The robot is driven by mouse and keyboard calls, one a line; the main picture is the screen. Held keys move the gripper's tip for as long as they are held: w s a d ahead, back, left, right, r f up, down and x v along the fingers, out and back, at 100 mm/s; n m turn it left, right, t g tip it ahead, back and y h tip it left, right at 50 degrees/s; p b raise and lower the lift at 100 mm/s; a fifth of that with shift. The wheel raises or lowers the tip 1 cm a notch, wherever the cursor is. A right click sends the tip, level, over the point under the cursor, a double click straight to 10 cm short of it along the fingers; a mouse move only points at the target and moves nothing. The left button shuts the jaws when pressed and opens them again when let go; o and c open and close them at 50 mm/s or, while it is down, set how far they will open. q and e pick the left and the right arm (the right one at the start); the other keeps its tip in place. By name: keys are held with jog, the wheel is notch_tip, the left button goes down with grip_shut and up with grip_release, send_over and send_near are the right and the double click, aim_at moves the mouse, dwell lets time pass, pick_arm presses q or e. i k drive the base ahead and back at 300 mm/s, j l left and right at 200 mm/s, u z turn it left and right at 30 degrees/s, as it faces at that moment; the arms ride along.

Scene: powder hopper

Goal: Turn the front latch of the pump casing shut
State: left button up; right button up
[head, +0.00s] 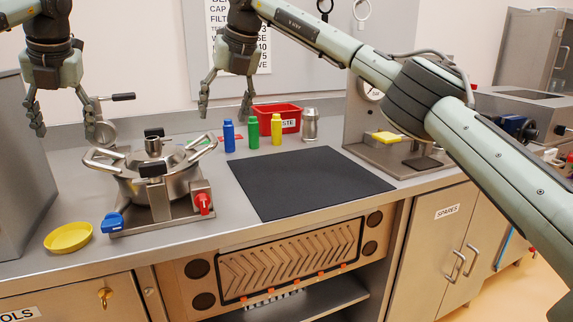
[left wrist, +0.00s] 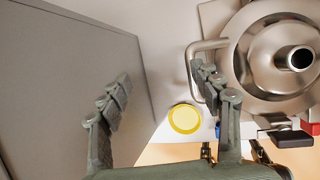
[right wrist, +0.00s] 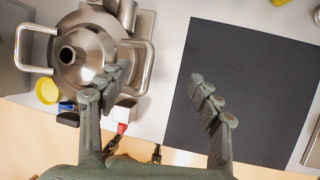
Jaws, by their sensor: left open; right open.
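The pump casing (head: 165,185) is a round steel vessel with a central spout and loop handles, on a steel base at the left of the bench. Its front latch has a black grip (head: 152,169) at the near rim, which also shows in the left wrist view (left wrist: 290,138). My right gripper (head: 226,104) is open and empty, above and right of the casing.
The base carries a blue handle (head: 113,222) and a red handle (head: 203,202). A yellow dish (head: 68,237) lies front left. Blue (head: 229,136), green (head: 253,132) and yellow (head: 277,130) bottles and a red bin (head: 270,112) stand behind. The black mat (head: 310,185) is bare.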

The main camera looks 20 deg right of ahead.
aim_at(152, 173)
jog(key=k, duration=1)
